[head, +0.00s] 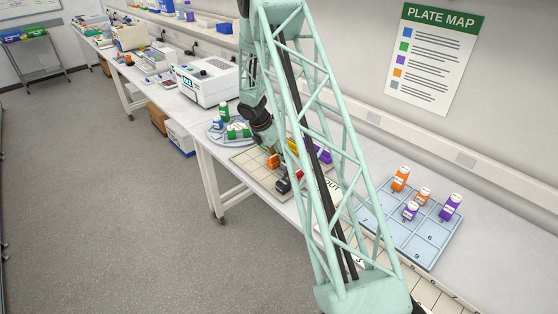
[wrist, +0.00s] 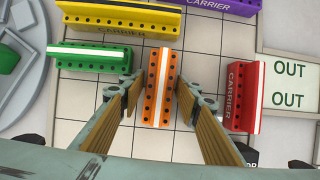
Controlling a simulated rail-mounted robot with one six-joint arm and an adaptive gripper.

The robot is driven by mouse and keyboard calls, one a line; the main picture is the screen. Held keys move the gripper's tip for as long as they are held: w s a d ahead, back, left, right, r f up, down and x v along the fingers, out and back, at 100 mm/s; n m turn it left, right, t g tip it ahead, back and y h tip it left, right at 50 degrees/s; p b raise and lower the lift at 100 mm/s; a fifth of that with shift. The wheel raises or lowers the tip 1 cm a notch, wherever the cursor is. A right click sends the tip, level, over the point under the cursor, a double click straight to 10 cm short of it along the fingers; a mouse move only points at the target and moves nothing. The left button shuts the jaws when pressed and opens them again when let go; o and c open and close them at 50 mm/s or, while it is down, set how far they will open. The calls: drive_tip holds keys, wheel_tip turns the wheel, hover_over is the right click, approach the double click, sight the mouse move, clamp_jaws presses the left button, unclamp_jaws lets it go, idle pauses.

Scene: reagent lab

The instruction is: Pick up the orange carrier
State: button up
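The orange carrier (wrist: 160,88) stands on a gridded white mat in the wrist view, its long side running up and down the picture. It has a pale stripe along its top and rows of dark holes. My gripper (wrist: 158,92) is open, with one finger on each side of the carrier and a narrow gap on both sides. The fingertips reach to about the carrier's middle. In the head view the orange carrier (head: 272,161) shows small, near my wrist, and my arm hides part of the area around it.
A green carrier (wrist: 90,57) lies left of the orange one, a red carrier (wrist: 241,96) to the right, a yellow carrier (wrist: 120,18) and a purple carrier (wrist: 222,4) above. A round grey tray (wrist: 38,28) is at far left. An OUT sign (wrist: 290,84) is at right.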

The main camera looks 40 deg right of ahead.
drive_tip(key=shift+f, duration=0.1)
idle(0.3)
drive_tip(key=c, duration=0.7)
drive_tip(key=shift+r, duration=5.1)
